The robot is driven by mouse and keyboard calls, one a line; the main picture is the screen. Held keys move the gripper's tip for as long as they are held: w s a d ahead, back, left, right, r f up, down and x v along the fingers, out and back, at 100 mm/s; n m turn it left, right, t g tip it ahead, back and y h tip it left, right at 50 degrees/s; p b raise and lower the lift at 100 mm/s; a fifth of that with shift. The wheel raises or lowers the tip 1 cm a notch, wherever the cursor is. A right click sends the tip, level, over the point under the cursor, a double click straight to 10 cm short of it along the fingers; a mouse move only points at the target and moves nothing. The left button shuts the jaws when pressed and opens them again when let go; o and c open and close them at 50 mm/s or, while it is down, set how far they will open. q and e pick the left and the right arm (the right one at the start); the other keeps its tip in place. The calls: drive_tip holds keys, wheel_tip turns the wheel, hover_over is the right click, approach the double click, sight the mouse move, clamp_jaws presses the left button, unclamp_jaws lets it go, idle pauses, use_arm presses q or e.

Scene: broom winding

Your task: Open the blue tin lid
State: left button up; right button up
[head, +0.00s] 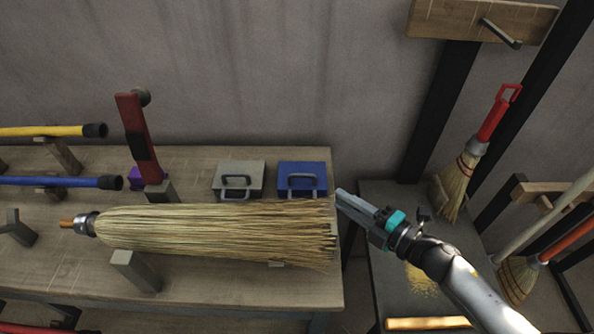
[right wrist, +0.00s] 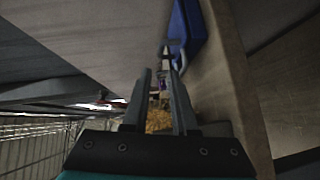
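The blue tin (head: 302,178) is a small box with a grey handle on its front. It sits on the workbench near its right end, and its lid looks shut. It also shows in the right wrist view (right wrist: 188,35) at the top, with its handle toward my fingers. My right gripper (head: 341,193) is just right of the tin at the bench's right edge, apart from it. In the right wrist view its two fingers (right wrist: 160,80) are parallel with a gap between them and nothing held. My left gripper is not in view.
A grey tin (head: 238,178) stands left of the blue one. A large straw broom head (head: 215,230) lies in front of both on wooden supports. A red-handled hand broom (head: 465,165) leans at the right, beyond a lower dark table (head: 385,215). A wall rises behind the bench.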

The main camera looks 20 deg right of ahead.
sight(302, 176)
drive_tip(key=x, duration=0.2)
drive_tip(key=shift+w+a, duration=0.15)
drive_tip(key=shift+w, duration=0.15)
drive_tip(key=b+x, duration=0.1)
drive_tip(key=x, duration=0.8)
drive_tip(key=shift+w+a+f, duration=0.1)
drive_tip(key=shift+w+a, duration=0.05)
drive_tip(key=shift+w, duration=0.15)
drive_tip(key=shift+w+a, duration=0.2)
drive_tip(key=shift+w, duration=0.15)
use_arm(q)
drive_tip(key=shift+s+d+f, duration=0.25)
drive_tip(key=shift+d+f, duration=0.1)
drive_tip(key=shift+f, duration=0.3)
use_arm(e)
clamp_jaws()
